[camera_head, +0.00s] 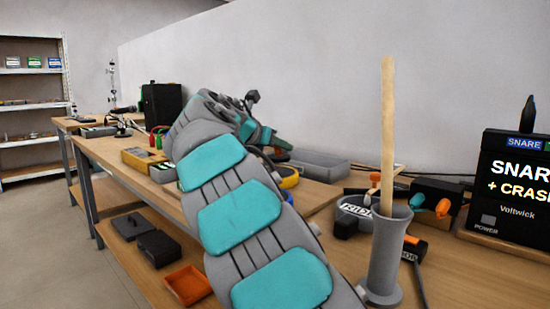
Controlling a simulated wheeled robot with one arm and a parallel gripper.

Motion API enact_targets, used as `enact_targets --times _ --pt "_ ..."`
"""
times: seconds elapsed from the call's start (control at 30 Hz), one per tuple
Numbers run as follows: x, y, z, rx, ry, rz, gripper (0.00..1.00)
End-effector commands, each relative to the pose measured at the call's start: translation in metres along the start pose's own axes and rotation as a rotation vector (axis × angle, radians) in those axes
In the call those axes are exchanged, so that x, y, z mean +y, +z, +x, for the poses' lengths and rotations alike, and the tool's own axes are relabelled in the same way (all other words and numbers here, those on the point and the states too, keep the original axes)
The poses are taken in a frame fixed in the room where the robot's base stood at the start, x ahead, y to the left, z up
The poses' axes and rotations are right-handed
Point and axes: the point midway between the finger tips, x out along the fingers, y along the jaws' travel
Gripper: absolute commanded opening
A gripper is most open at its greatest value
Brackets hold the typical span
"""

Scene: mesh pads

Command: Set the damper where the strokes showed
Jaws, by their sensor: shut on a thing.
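A black sound module (512,185) stands at the right edge, its screen reading "SNARE + CRASH", with a "Voltwick" name and a "POWER" button. A pale wooden stick (388,130) stands upright in a flared grey holder (388,262) on the near right of the bench. My arm, grey with teal pads, runs from the bottom centre to the back of the bench and bends right there. Its far end is small and crowded by dark parts, and I cannot make out my gripper's fingers or anything between them. I cannot single out a damper or the mesh pads.
The wooden bench (480,275) holds a grey tray (318,166), a black box with orange-handled tools (437,195) and a grey-black tool (355,213) near the stick holder. An orange bin (188,284) sits on the lower shelf. Open floor lies left; a wall stands behind.

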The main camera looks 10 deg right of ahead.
Motion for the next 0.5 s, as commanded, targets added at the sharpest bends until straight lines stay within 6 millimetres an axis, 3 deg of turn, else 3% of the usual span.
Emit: enact_targets --times 0.23,0.5 --pt "0.020 0.003 0.015 0.002 0.002 0.000 0.00" --pt "0.025 0.003 0.020 0.000 0.000 0.001 0.00"
